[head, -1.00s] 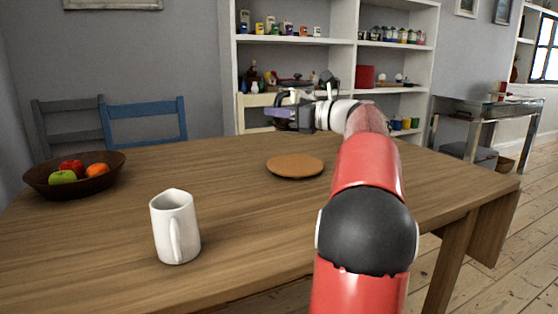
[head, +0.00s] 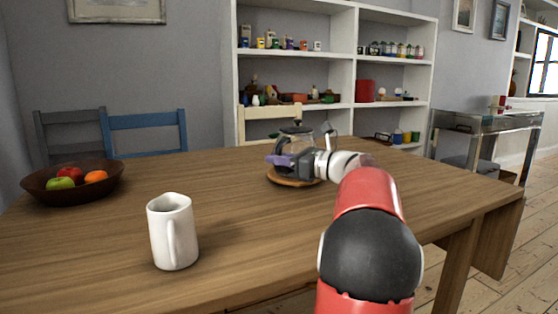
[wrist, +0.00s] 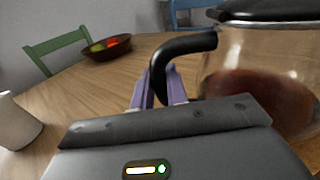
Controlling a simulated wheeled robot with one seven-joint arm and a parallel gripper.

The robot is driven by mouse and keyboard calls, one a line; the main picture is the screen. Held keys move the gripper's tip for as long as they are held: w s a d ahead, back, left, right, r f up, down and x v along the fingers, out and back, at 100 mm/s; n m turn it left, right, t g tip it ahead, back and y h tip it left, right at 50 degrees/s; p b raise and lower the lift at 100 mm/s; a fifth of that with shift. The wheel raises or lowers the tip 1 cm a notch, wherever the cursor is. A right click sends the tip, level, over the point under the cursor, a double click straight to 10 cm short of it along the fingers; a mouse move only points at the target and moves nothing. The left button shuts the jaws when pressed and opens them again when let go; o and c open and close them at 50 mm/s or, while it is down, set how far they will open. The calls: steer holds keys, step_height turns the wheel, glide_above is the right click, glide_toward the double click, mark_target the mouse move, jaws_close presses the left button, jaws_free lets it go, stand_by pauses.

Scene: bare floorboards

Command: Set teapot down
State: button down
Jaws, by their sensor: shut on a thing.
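The teapot (head: 297,144) is clear glass with a black lid and black handle. It is upright at the round wooden board (head: 289,181) on the table; whether its base touches the board is hidden behind my gripper (head: 276,161). In the wrist view the teapot (wrist: 262,75) holds brown-red liquid and fills the right side. My gripper (wrist: 160,88) is shut on the teapot's black handle (wrist: 184,46), with purple fingers on either side of it.
A white mug (head: 172,232) stands at the front left of the wooden table (head: 120,245). A brown bowl of fruit (head: 72,187) sits at the far left. Chairs and a white shelf (head: 345,75) stand behind. The table's middle left is clear.

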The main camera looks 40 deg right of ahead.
steer(key=shift+r, duration=0.1)
steer(key=c, duration=1.8)
jaws_free()
steer(key=shift+f, duration=0.25)
steer(key=shift+c, duration=0.2)
steer(key=o, duration=0.5)
steer(key=shift+c, duration=0.2)
steer(key=shift+r, duration=0.1)
steer(key=shift+r, duration=0.15)
steer(key=p+v, duration=0.1)
steer(key=v, duration=1.1)
